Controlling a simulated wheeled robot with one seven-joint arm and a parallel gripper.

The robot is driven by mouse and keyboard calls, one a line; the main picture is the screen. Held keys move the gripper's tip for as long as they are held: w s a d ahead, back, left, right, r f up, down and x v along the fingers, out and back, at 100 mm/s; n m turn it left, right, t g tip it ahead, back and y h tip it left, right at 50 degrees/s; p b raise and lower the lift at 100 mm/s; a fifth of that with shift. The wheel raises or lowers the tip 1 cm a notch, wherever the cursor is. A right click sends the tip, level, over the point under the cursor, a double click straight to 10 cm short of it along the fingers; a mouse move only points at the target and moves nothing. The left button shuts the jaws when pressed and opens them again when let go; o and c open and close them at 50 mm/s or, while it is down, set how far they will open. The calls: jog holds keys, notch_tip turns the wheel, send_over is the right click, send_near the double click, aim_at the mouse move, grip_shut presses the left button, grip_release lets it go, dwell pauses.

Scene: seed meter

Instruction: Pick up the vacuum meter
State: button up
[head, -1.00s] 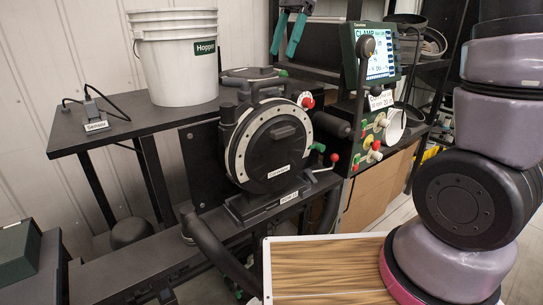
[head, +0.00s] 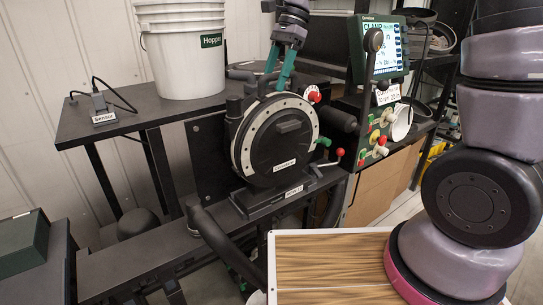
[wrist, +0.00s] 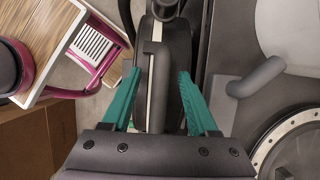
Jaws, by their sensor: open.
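The vacuum meter is most likely the round black housing (head: 281,153) with a pale, dotted ring, standing upright on a black base on the bench; its small front label is too blurred to read. My gripper (head: 277,80) is open, with teal fingers pointing down at the top edge of the housing. In the wrist view the open fingers (wrist: 160,105) lie on either side of a dark upright body (wrist: 158,75) with a pale strip, seemingly the housing from above. I cannot tell whether they touch it.
A white hopper bucket (head: 185,55) stands to the left, beside a small sensor block (head: 101,107). A control panel with a screen (head: 380,48) and knobs stands to the right. A red knob (head: 314,94) and green and red levers sit close to the housing. A wooden-topped table (head: 335,265) is in front.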

grip_shut()
jog(key=shift+w+r, duration=0.1)
dwell(1.2)
